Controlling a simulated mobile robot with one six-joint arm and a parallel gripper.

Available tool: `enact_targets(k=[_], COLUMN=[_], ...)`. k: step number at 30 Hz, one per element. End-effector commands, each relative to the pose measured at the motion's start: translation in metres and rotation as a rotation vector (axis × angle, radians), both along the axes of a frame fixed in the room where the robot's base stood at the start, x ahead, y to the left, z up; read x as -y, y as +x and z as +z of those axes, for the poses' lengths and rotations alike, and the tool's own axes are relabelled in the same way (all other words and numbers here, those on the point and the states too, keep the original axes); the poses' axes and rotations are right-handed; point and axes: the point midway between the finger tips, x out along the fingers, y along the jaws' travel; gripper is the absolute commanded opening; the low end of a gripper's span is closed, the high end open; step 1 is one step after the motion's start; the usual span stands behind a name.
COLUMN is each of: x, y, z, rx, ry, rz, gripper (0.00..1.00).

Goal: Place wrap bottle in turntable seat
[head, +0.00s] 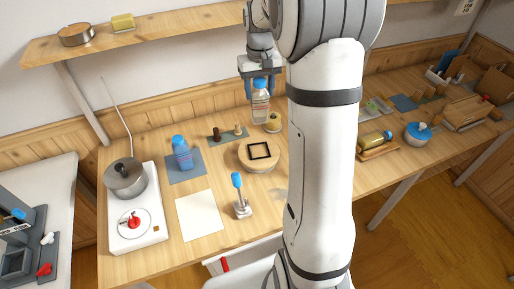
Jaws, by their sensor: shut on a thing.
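My gripper (262,84) is shut on a clear bottle (260,104) with a blue cap and holds it upright above the wooden counter, toward its back. I take this for the wrap bottle. A round wooden turntable (245,164) with a black square frame (260,150) on top, likely the seat, stands on the counter below and in front of the held bottle. The frame looks empty. A second blue-capped bottle (183,153) stands on a blue-grey mat (178,176) to the left. My arm hides part of the counter right of the turntable.
A small yellowish round jar (273,122) stands close behind the turntable. A board with small pegs (227,136) lies left of it. A blue-topped tool on a stand (240,198) is in front. A pot (126,178) and white sheet (200,214) are further left.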

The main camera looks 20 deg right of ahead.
Motion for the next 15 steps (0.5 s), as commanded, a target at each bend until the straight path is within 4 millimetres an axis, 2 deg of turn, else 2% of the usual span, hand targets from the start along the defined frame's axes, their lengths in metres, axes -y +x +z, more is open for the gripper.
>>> enact_targets(k=[1, 10, 15], x=[0.001, 0.003, 0.005], y=[0.000, -0.001, -0.001], z=[-0.012, -0.050, -0.065], rx=[0.001, 0.001, 0.002], ry=[0.000, 0.000, 0.000], rz=[-0.002, -0.008, -0.011], gripper=[0.04, 0.04, 0.04])
